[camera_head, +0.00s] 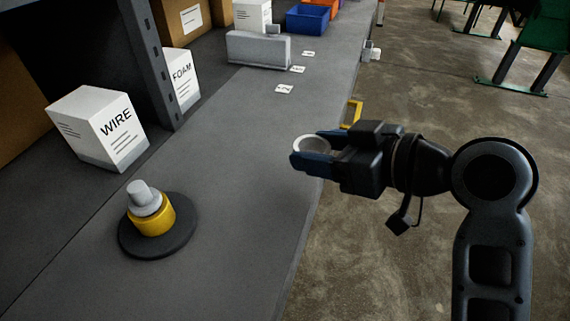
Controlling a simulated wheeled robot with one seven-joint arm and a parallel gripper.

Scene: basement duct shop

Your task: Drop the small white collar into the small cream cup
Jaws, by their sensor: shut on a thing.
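My gripper (309,152) reaches in from the right, above the right edge of the grey bench. Its blue-padded fingers are shut on a small white ring-shaped piece, the collar (311,139). The collar's rim shows above the fingers, which hide its lower part. I cannot make out a small cream cup for certain. On the bench at the lower left, a pale grey-white stepped piece (142,196) stands on a yellow ring (153,217) on a dark round base (183,241).
A white WIRE box (97,130) and a FOAM box (183,78) stand at the left by a grey post. A grey block (258,51), several white labels and a blue bin (306,19) lie farther back. The bench (225,150) middle is clear.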

